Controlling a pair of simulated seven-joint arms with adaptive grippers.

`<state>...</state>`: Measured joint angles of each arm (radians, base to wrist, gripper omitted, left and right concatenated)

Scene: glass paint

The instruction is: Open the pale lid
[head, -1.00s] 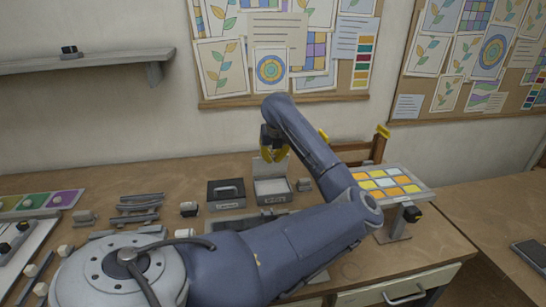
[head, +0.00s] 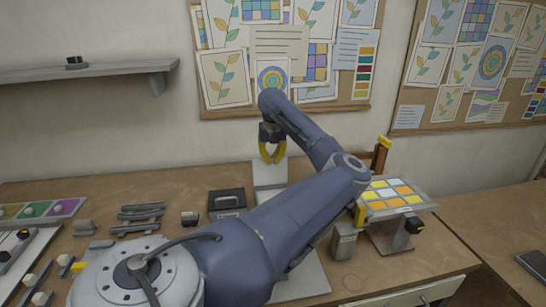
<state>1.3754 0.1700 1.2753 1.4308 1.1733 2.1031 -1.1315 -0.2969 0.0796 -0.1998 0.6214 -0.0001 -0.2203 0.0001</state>
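The pale lid (head: 268,174) stands raised, nearly upright, at the back of a pale box, against the wall side of the bench. My arm hides most of the pale box (head: 264,196). My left gripper (head: 272,161) has yellow fingers pointing down, level with the lid's top edge in the head view. The fingers have a gap between them and hold nothing that I can see. I cannot tell whether a fingertip touches the lid. My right gripper is not in view.
A dark lidded box (head: 226,201) with a handle stands left of the pale box. Grey tools (head: 138,215) lie further left. A stand with a panel of yellow and orange tiles (head: 391,194) is at right. My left arm crosses the middle of the bench.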

